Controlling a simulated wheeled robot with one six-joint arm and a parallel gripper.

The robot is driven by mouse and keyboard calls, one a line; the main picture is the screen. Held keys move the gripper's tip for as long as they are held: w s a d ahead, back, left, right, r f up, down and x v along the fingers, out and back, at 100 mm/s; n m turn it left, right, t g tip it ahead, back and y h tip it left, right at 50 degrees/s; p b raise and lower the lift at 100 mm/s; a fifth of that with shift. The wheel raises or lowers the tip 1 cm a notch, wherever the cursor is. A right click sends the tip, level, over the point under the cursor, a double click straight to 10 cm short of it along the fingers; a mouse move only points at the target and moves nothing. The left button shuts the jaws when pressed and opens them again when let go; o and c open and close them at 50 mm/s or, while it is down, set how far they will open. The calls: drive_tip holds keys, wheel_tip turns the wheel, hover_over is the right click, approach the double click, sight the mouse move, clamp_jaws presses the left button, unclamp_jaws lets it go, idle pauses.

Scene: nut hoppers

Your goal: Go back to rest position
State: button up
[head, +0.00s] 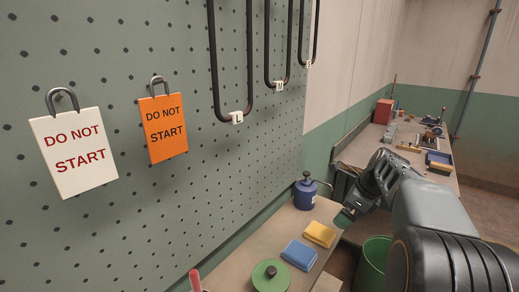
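My arm reaches in from the lower right of the head view and bends at the wrist. My gripper (345,218) points down and to the left, over the front right edge of the near bench (240,262). It is small and dark here, and I cannot tell whether its fingers are apart or hold anything. A blue container with a dark top (304,193) stands to its left, apart from it. A yellow sponge (319,233) and a blue sponge (299,254) lie on the bench to its lower left.
A pegboard (220,80) fills the left, with a white tag (74,152), an orange tag (164,127) and black hooped rails (213,60). A round green lid (270,276) lies on the near bench. A green bin (374,262) stands below my arm. A cluttered bench (365,155) stands behind.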

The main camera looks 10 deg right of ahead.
drive_tip(key=s+a+f+n+h+p, duration=0.3)
drive_tip(key=s+a+n, duration=1.1)
drive_tip(key=n, duration=1.2)
drive_tip(key=shift+s+a+f, duration=0.35)
drive_tip(key=shift+s+f, duration=0.2)
drive_tip(key=shift+s, duration=0.55)
